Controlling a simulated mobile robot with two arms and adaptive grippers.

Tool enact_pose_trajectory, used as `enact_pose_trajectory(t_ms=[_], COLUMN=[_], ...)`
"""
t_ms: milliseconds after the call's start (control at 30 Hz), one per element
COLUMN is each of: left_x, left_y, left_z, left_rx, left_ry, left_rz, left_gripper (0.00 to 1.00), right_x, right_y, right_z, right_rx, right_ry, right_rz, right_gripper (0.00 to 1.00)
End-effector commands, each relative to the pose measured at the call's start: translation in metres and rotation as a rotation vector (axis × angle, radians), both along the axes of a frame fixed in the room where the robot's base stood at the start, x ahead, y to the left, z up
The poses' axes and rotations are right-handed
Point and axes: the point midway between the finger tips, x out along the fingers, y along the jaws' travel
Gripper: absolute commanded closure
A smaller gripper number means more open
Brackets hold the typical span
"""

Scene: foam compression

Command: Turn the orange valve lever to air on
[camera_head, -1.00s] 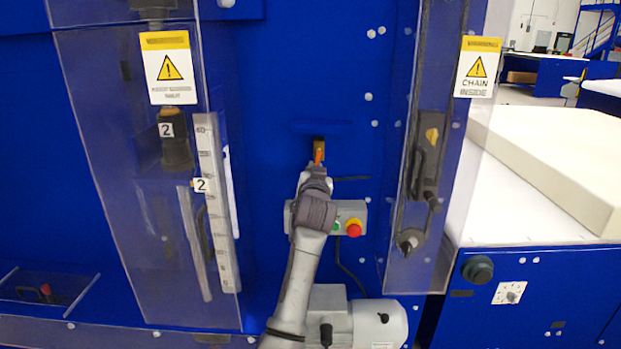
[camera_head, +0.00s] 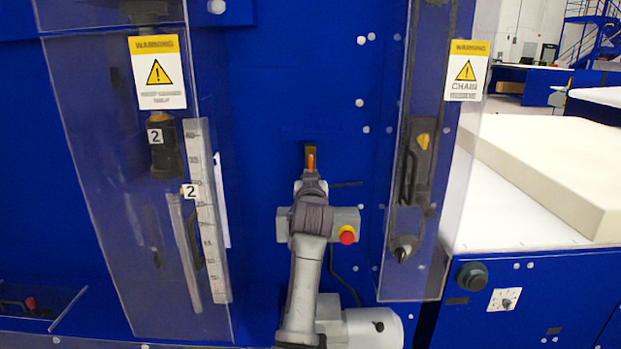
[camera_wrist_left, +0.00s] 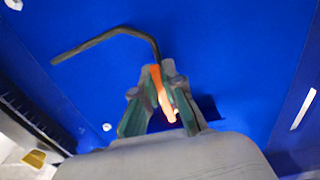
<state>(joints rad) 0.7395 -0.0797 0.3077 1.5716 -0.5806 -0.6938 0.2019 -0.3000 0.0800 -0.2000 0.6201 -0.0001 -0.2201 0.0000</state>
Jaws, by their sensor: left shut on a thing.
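The orange valve lever (camera_head: 311,161) shows at the middle of the blue machine panel in the head view, just above my left gripper (camera_head: 311,178). A brass-coloured fitting (camera_head: 310,149) is at its upper end. In the left wrist view the orange lever (camera_wrist_left: 163,92) lies between the two green-padded fingers of my left gripper (camera_wrist_left: 163,100), which is shut on it. The gripper hides part of the lever and any air on or off marking. My right gripper is in neither view.
Clear guards with warning signs (camera_head: 158,72) stand left and right (camera_head: 467,70). A foam block (camera_head: 560,170) lies on the table at right. A bent dark rod (camera_wrist_left: 110,38) shows in the wrist view.

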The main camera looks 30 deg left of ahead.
Motion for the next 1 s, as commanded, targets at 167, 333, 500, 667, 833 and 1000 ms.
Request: enact_pose_trajectory(t_ms=[167,333,500,667,833,1000], left_x=[0.0,0.0,-0.001,-0.014,-0.04,-0.058], left_y=[0.0,-0.001,-0.002,-0.01,-0.024,-0.034], left_z=[0.008,0.008,0.006,0.005,0.002,0.002], left_rx=[0.005,0.005,0.005,0.004,0.001,0.001], left_ry=[-0.017,-0.016,-0.014,-0.013,-0.009,-0.007], left_rz=[-0.001,-0.002,-0.003,-0.003,-0.001,0.0], left_gripper=[0.67,0.66,0.66,0.66,0.66,0.66], right_x=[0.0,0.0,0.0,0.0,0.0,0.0], right_y=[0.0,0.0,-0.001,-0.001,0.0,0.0], right_z=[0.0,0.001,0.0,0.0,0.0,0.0], right_rx=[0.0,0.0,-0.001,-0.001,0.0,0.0], right_ry=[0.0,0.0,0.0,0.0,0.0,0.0], right_rz=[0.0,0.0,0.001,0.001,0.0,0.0], right_gripper=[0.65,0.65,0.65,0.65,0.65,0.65])
